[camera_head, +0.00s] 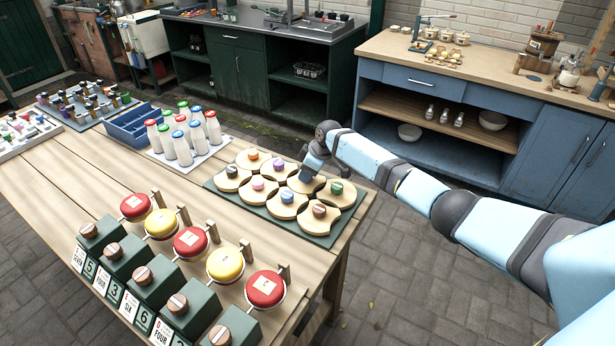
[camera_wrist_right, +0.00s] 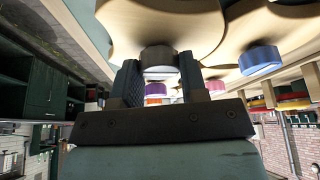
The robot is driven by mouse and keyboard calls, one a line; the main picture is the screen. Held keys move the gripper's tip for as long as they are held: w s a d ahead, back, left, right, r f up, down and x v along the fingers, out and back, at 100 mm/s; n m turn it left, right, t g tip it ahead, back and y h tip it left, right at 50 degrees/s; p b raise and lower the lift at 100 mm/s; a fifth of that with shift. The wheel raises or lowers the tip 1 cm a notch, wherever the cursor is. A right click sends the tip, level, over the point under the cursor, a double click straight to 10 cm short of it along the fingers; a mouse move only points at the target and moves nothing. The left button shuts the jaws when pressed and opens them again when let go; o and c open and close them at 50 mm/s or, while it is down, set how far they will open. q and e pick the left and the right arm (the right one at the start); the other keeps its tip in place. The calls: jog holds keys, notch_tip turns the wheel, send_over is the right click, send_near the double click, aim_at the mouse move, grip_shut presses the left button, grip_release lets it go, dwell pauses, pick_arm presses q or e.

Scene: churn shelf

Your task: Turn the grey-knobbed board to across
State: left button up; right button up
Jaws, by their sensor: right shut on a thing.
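The grey-knobbed board (camera_head: 308,187) is a pale round wooden piece with curved cut-outs, on the right part of a green base (camera_head: 215,187). My right gripper (camera_head: 305,177) reaches down over it from the back right and hides its knob in the head view. In the right wrist view, my right gripper (camera_wrist_right: 158,85) has its two fingers shut on the grey knob (camera_wrist_right: 158,57), one finger on each side. How the board is turned is hard to tell under the gripper. My left gripper is not in view.
Neighbouring boards carry purple (camera_head: 278,165), blue (camera_head: 287,196), green (camera_head: 336,187) and other knobs, close around the gripper. Capped bottles (camera_head: 183,148) stand left of the base. Red and yellow round tops (camera_head: 265,289) stand at the table's front.

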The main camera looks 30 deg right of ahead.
jog(key=shift+f+n+g+b, duration=0.1)
jog(key=shift+n+g+b, duration=0.2)
jog(key=shift+n+b, duration=0.4)
jog(key=shift+n, duration=0.3)
jog(key=o, duration=0.9)
jog(key=shift+r, duration=0.2)
jog(key=v, duration=1.3)
jog(key=shift+d+r+y, duration=0.25)
jog(key=shift+d+y, duration=0.05)
jog(key=shift+d, duration=0.05)
jog(key=shift+f, duration=0.1)
